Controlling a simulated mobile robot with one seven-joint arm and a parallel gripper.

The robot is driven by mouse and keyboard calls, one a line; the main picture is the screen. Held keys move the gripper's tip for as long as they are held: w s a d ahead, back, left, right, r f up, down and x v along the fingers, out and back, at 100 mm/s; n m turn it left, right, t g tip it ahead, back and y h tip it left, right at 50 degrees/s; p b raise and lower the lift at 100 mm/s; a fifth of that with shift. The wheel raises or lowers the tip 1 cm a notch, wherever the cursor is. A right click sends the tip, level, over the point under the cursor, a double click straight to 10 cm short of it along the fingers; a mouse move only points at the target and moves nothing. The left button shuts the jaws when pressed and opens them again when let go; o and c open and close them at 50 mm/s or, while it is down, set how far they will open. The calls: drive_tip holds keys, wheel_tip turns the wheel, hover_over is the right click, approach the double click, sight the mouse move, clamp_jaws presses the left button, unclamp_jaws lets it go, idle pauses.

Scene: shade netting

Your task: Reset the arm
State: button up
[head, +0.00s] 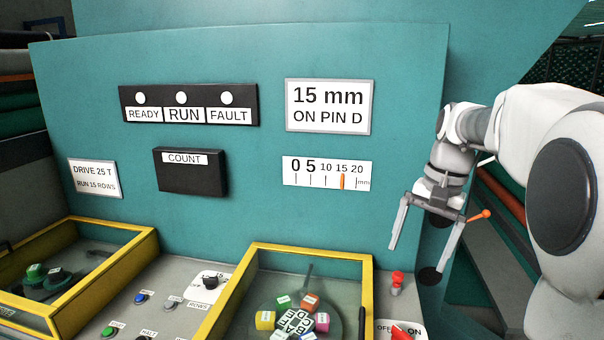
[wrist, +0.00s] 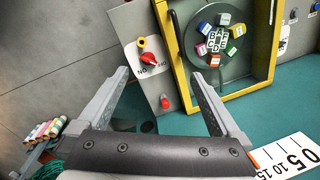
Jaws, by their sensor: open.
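My gripper (head: 414,264) hangs at the right in front of the teal machine panel (head: 250,60), above the control desk. Its two fingers are spread and nothing is between them. In the wrist view, the open fingers (wrist: 159,72) reach up from the dark palm, with the desk beyond them. My white arm comes in from the right of the head view, bent with the gripper pointing down.
A yellow-framed window (head: 364,290) holds a disc with several coloured labelled blocks. Another yellow frame (head: 145,245) lies left. A red switch (head: 402,332) is at the bottom edge. The scale (head: 300,178) has its orange pointer near 15.

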drive_tip(key=s+a+f+n+t, duration=0.1)
drive_tip(key=s+a+n+t, duration=0.1)
drive_tip(key=s, duration=0.8)
drive_tip(key=s+a+f+n+t+h, duration=0.1)
drive_tip(key=s+a+n, duration=0.4)
drive_tip(key=s, duration=0.6)
drive_tip(key=shift+a+f+t+h, duration=0.25)
drive_tip(key=shift+f+t, duration=0.35)
drive_tip(key=shift+t, duration=0.5)
